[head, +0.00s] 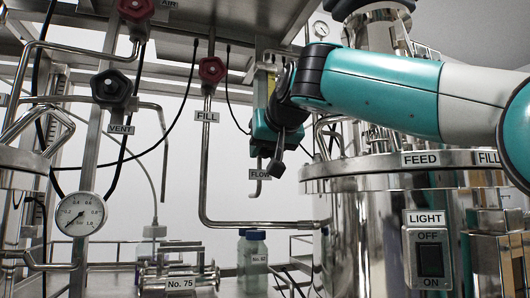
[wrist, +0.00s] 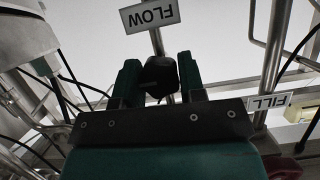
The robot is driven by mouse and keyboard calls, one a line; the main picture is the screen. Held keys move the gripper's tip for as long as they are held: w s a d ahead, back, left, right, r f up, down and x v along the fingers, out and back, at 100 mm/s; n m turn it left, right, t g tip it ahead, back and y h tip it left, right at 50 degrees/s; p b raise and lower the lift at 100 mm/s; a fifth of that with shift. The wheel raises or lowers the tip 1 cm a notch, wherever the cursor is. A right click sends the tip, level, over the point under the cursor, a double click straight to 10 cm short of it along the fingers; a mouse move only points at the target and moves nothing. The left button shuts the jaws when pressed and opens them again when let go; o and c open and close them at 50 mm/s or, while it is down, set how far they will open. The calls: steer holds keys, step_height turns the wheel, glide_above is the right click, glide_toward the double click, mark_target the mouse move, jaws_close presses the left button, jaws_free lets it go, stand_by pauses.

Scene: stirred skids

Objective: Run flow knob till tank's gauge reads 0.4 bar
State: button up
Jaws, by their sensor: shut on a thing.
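The black flow knob (wrist: 158,72) sits between the two green fingers of my gripper (wrist: 157,85) in the wrist view, just below the FLOW label (wrist: 151,14). My gripper is shut on the knob. In the head view my gripper (head: 264,138) reaches the flow pipe from the right and hides the knob; the FLOW label (head: 260,174) shows just below. A round white gauge (head: 80,214) with a 0 to 1.0 scale is at the lower left, its needle pointing down-left near the low end. I cannot tell for certain that this is the tank's gauge.
A black VENT knob (head: 111,88) and red knobs (head: 212,70) are on nearby pipes left of my arm. A small gauge (head: 320,29) is higher up, unreadable. A steel vessel (head: 345,232) with a LIGHT switch (head: 428,258) stands at right. Bottles (head: 255,262) stand below.

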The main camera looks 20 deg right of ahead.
steer(key=o, duration=0.9)
steer(key=shift+p+v, duration=2.9)
steer(key=shift+v, duration=5.8)
steer(key=shift+d+r, duration=0.1)
